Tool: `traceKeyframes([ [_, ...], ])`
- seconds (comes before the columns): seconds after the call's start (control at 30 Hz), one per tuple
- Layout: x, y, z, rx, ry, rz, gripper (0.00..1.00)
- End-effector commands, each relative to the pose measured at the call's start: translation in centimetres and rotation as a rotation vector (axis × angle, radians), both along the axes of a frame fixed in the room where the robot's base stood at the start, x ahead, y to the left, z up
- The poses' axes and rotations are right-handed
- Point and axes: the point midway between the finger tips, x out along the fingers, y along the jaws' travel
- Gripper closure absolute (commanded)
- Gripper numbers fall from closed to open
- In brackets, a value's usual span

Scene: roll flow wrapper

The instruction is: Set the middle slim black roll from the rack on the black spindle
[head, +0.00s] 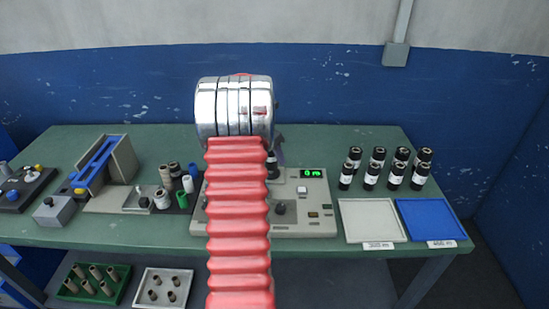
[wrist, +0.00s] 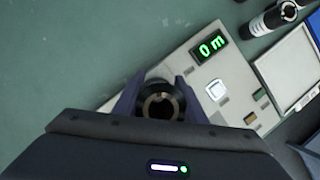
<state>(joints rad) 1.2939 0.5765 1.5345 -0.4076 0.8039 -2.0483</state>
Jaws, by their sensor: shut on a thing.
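My gripper (wrist: 160,96) is shut on a slim black roll (wrist: 162,107), with one finger on each side of it. In the wrist view I look down into the roll's open round core. In the head view the dark roll (head: 272,167) shows just right of my red arm, over the grey machine (head: 300,220). The black spindle cannot be made out; my arm and the roll cover that part. I cannot tell whether the roll touches the machine.
The machine's green display (head: 313,173) reads 0 m. Several black rolls with white labels (head: 397,176) stand at right, behind a white tray (head: 370,220) and a blue tray (head: 430,219). A grey stand with a blue chute (head: 95,165) is at left.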

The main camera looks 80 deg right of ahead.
Motion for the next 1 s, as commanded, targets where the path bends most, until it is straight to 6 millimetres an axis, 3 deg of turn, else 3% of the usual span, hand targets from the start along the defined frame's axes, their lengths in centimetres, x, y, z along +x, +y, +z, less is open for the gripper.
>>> traceKeyframes([
  [1.0, 0.0, 0.0, -2.0, 0.000, 0.000, 0.000, 0.90],
])
